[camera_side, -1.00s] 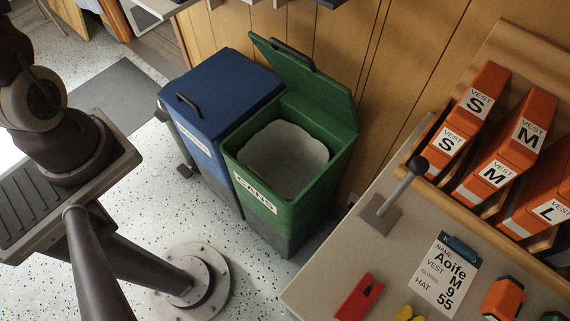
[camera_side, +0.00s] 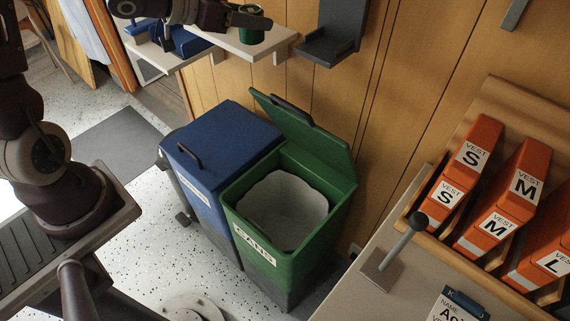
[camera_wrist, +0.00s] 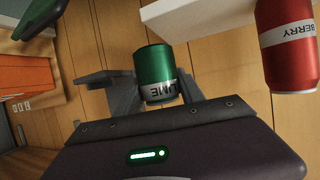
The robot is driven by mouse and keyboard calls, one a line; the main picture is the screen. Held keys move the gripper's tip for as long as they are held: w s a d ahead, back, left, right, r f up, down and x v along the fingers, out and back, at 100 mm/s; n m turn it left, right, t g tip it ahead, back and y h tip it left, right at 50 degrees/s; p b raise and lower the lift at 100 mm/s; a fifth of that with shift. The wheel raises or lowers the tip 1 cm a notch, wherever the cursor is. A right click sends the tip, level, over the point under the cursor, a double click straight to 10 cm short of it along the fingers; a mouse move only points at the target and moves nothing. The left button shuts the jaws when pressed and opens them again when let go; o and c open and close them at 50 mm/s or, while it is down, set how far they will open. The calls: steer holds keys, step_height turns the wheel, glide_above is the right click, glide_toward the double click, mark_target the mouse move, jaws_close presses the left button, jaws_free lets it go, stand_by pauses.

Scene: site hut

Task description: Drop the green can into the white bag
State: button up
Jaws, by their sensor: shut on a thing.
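The green can (camera_wrist: 160,65), with a silver band reading LIME, is upright in the side view and between my fingers in the wrist view. My gripper (camera_wrist: 150,88) is shut on it. In the side view the can (camera_side: 251,32) is over the white shelf at the top, with my gripper (camera_side: 246,17) around its upper part. I cannot tell whether it touches the shelf. The white bag (camera_side: 285,212) lines the open green bin labelled CANS (camera_side: 345,195), well below the can. The bag's mouth is open; I see nothing in it.
A red can reading BERRY (camera_wrist: 286,45) is close beside the green one in the wrist view. The green bin's raised lid (camera_side: 310,125) stands at its back. A blue bin (camera_side: 222,145) with a shut lid adjoins it. A dark bracket (camera_side: 335,40) is right of the shelf.

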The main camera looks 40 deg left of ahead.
mark_target(246, 43)
steer(key=shift+m+h, duration=0.4)
steer(key=shift+h, duration=0.1)
steer(key=s+d, duration=0.1)
steer(key=s+d+f, duration=0.1)
steer(key=s, duration=0.1)
steer(key=s+d+f, duration=0.1)
steer(key=shift+s+f, duration=0.25)
steer(key=shift+s, duration=0.15)
steer(key=s+d+f+m+g+h, duration=0.3)
steer(key=s+d+m+g+h, duration=0.15)
steer(key=d, duration=0.45)
steer(key=s+d+f+m+g+h, duration=0.35)
steer(key=d+m, duration=0.25)
steer(key=d, duration=0.4)
steer(key=w+a+f+n+t, duration=0.1)
steer(key=w+a+f+n, duration=0.1)
steer(key=f, duration=1.2)
steer(key=w+a+f+n+t+y, duration=0.1)
steer(key=w+a+f+t, duration=0.1)
steer(key=f, duration=1.2)
steer(key=shift+w+a+n+y, duration=0.35)
steer(key=shift+w+a, duration=0.45)
steer(key=shift+w, duration=0.2)
steer(key=o, duration=1.5)
steer(key=shift+a+r, duration=0.1)
steer(key=v, duration=0.7)
steer(key=shift+s, duration=0.1)
